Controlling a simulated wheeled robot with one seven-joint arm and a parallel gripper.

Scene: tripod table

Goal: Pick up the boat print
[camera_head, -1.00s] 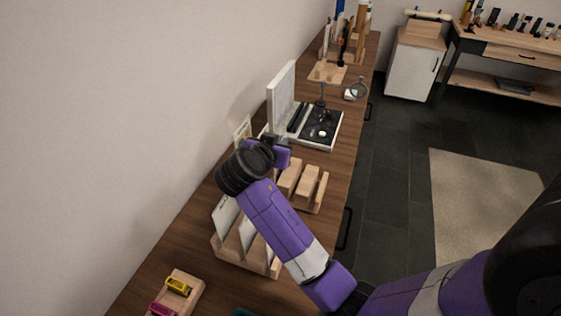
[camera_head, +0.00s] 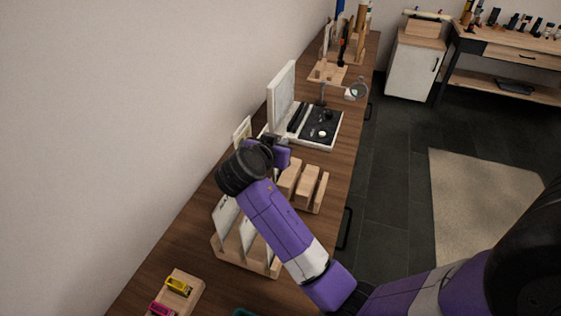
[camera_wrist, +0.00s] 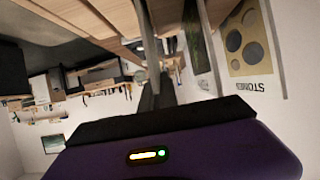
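My gripper (camera_head: 276,148) hangs above the bench in the head view, beyond the wooden rack of upright prints. Its dark fingers (camera_wrist: 158,85) point up the wrist view close together; whether they have a gap or hold anything is unclear. A tan print with dark round shapes and the word STONES (camera_wrist: 247,45) stands right of the fingers in the wrist view. A dark, narrow, green-grey print (camera_wrist: 196,48) shows edge-on between it and the fingers. I cannot make out a boat on any print. Two pale prints (camera_head: 226,212) (camera_head: 247,238) stand in the near rack (camera_head: 232,260), partly behind my arm.
The long wooden bench (camera_head: 190,232) runs along the left wall. A wooden block with slots (camera_head: 308,187) is just right of my gripper. A pale upright panel (camera_head: 281,95) and a black-topped device (camera_head: 322,125) stand beyond. A small tray with coloured items (camera_head: 187,290) is near.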

